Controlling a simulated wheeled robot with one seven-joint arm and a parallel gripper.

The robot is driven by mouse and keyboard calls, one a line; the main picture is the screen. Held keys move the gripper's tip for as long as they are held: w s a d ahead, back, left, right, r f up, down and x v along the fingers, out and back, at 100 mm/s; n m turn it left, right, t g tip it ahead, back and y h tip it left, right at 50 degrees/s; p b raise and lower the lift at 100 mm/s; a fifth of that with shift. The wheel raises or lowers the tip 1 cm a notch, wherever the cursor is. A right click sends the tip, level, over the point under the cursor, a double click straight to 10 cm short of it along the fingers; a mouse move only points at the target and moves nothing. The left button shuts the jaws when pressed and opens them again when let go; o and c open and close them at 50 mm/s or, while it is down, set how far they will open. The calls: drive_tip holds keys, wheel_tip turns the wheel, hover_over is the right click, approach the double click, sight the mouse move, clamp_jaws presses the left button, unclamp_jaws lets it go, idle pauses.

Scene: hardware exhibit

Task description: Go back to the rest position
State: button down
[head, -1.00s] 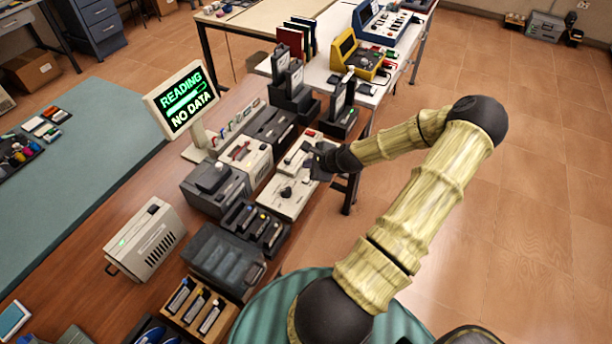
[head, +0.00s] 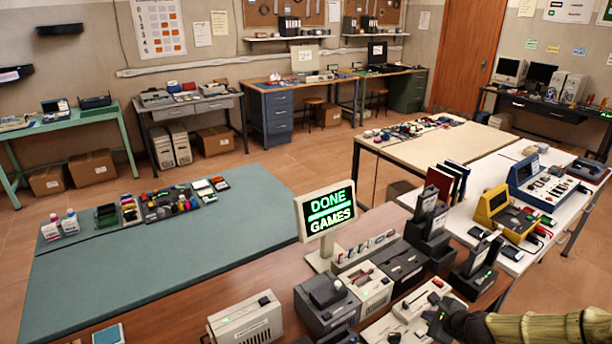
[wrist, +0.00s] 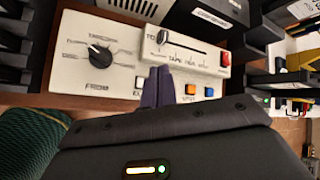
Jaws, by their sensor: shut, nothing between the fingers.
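My gripper (wrist: 158,88) shows in the wrist view with its dark fingers together and nothing between them. The fingers are over the white control box (wrist: 110,60), which has a black knob and small coloured buttons, including blue and orange. Behind it is a white slider panel (wrist: 180,48) with a red button. In the head view my gripper (head: 437,322) is at the lower right by the same white boxes; its fingertips are small there. Whether the fingers touch the box I cannot tell. The small screen (head: 327,211) on a stand reads "DONE GAMES".
Dark and pale devices (head: 330,297) crowd the wooden table around my gripper. A beige box (head: 245,320) stands at the front left. The white table (head: 510,262) at the right holds a yellow device (head: 505,215) and a blue one (head: 540,180). The green mat (head: 160,265) is largely clear.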

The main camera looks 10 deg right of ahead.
drive_tip(key=s+a+r+n+g+y, duration=0.1)
drive_tip(key=a+r+n+g, duration=0.15)
drive_tip(key=a+n, duration=0.45)
drive_tip(key=a+r+n+g, duration=0.1)
drive_tip(key=a+n+g, duration=0.2)
drive_tip(key=a+n, duration=0.35)
drive_tip(key=s+a+r+n, duration=0.5)
drive_tip(key=a+r+n, duration=0.1)
drive_tip(key=a+r, duration=0.1)
drive_tip(key=s+a+r+n+g+h, duration=0.1)
drive_tip(key=s+a+r+n, duration=0.4)
drive_tip(key=a+r+n, duration=0.1)
drive_tip(key=a+r, duration=0.1)
drive_tip(key=a, duration=0.1)
drive_tip(key=shift+s+a+h, duration=0.25)
drive_tip(key=shift+a+h, duration=0.05)
drive_tip(key=shift+a, duration=0.05)
drive_tip(key=shift+n, duration=0.25)
